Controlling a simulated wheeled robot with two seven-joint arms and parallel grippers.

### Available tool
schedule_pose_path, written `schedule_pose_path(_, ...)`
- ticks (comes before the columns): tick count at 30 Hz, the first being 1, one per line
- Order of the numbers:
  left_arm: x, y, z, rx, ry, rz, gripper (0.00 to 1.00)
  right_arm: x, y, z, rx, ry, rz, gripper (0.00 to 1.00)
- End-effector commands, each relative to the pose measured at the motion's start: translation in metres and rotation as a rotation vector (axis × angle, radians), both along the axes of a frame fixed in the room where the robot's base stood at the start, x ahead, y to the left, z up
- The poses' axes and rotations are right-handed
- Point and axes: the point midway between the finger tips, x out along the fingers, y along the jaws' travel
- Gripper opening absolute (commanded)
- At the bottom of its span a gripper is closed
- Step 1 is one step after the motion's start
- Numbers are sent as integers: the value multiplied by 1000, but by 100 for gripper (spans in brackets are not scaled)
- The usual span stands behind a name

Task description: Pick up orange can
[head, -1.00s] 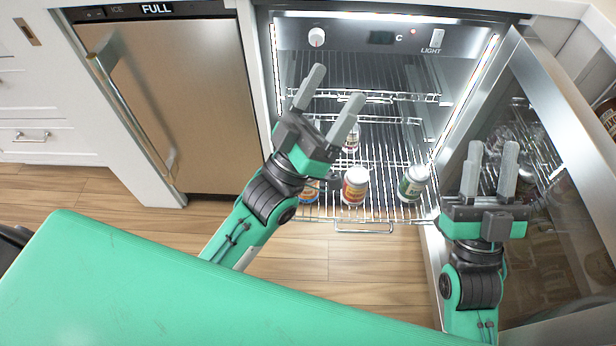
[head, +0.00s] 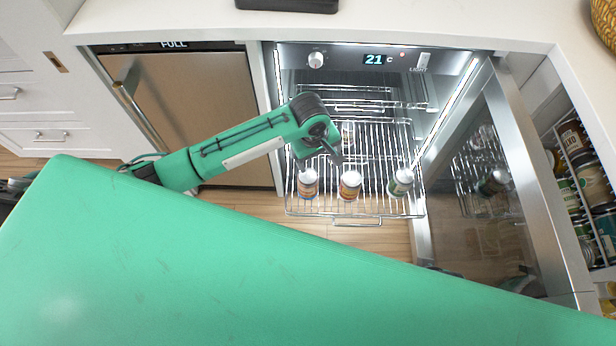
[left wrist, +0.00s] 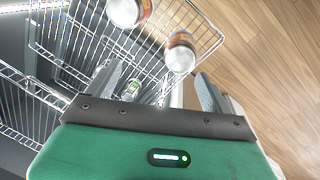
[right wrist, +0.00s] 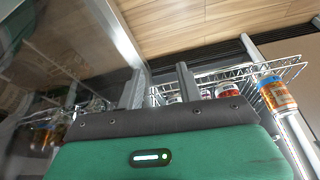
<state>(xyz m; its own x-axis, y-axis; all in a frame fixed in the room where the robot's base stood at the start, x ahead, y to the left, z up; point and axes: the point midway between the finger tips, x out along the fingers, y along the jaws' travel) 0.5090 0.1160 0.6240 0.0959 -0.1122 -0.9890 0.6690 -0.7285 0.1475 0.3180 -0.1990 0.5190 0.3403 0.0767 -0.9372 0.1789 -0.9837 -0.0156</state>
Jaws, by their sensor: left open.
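On the fridge's pulled-out wire rack (head: 372,207), the left front can (head: 308,184) has an orange-and-blue label, clearest in the right wrist view (right wrist: 276,94). The middle can (head: 349,185) has a red-orange label, and the right can (head: 400,182) is green. My left gripper (head: 331,148) hangs above the rack, behind the left and middle cans. In the left wrist view its fingers (left wrist: 156,86) are wide apart and empty; an orange-labelled can (left wrist: 180,52) stands just beyond them. My right gripper (right wrist: 161,86) shows fingers apart and is low by the door, out of clear head view.
Another can (head: 347,133) stands farther back on the rack. The open glass door (head: 490,185) bounds the right side, and the ice maker front (head: 185,110) is at the left. A pantry rack (head: 585,185) is far right. The counter edge (head: 400,28) lies above.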

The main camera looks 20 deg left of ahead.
Motion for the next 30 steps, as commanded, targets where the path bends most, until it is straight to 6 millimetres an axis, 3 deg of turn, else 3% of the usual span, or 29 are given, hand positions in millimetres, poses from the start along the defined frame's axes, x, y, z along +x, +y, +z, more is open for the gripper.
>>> schedule_pose_path(3, -5, 20, 5, 79, 73, 56, 85, -21, -5, -3, -17, 92, -4, 36)
schedule_pose_path(6, -8, 27, -2, 108, 101, 78, 85, -27, -7, -5, -22, 121, -6, 36)
schedule_pose_path(16, -8, 28, -63, 112, 104, 80, 85, -26, -7, 18, -18, 95, -5, 36)
schedule_pose_path(25, -8, 28, -89, 110, 102, 79, 85, -26, -7, 31, -17, 81, -6, 36)
schedule_pose_path(30, -5, 29, -115, 112, 101, 79, 85, -26, -8, 46, -13, 62, -6, 36)
